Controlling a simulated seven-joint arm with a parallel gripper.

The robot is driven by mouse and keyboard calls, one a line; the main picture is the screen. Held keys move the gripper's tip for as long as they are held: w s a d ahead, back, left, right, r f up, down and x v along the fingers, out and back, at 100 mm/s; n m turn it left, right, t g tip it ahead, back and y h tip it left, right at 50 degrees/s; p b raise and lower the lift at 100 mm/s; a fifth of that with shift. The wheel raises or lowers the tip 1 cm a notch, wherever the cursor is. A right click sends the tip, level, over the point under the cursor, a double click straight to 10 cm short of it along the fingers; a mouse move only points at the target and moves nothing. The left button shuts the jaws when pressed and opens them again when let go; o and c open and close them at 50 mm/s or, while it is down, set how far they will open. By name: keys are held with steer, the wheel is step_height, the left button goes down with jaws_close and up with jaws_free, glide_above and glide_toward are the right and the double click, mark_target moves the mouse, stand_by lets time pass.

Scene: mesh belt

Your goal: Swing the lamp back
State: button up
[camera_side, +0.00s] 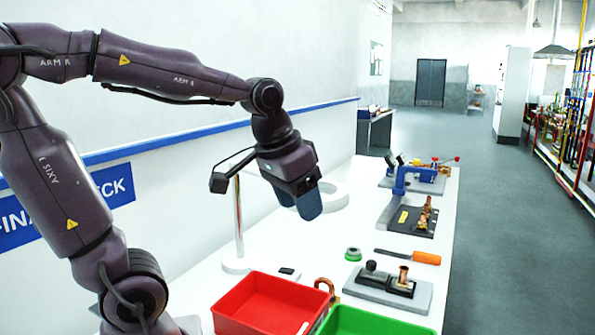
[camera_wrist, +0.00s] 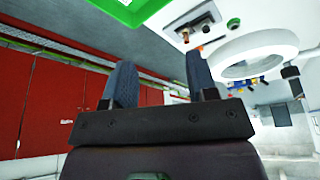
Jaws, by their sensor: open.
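The lamp has a white ring head (camera_side: 337,196), a slim post (camera_side: 238,220) and a round base on the white bench. My gripper (camera_side: 309,204) hangs in front of the ring in the side view and hides its left part and most of the arm joining it to the post. In the wrist view the ring (camera_wrist: 228,72) is at the upper right, to the right of my blue-grey fingers (camera_wrist: 162,68). The fingers are apart with nothing between them. Whether a finger touches the ring cannot be told.
A red bin (camera_side: 222,309) and a green bin (camera_side: 350,323) stand at the front. A grey fixture (camera_side: 413,298) with copper parts, an orange-handled tool (camera_side: 426,258) and a green roll (camera_side: 353,254) lie on the bench. A blue clamp stand (camera_side: 399,181) is farther back. The wall runs along the left.

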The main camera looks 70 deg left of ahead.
steer(key=w+a+r+n, duration=0.1)
steer(key=w+a, duration=0.1)
steer(key=a, duration=0.2)
steer(key=w+a+r+n+g, duration=0.1)
steer(key=w+a, duration=0.1)
steer(key=a, duration=0.2)
steer(key=w+a+r, duration=0.1)
steer(key=w+a, duration=0.1)
steer(key=a, duration=0.2)
steer(key=shift+w+a+r+n+g, duration=0.35)
steer(key=shift+a+r+n+g, duration=0.05)
steer(key=shift+a+r+g+h, duration=0.25)
steer(key=shift+a+r+g, duration=0.25)
steer(key=shift+a+r, duration=1.8)
steer(key=shift+a+r+g+h, duration=0.25)
steer(key=shift+a+r+g, duration=0.5)
steer(key=shift+a, duration=2.75)
steer(key=shift+t, duration=0.25)
steer(key=f, duration=1.1)
steer(key=shift+w+f, duration=0.2)
steer(key=shift+f, duration=0.2)
jaws_close()
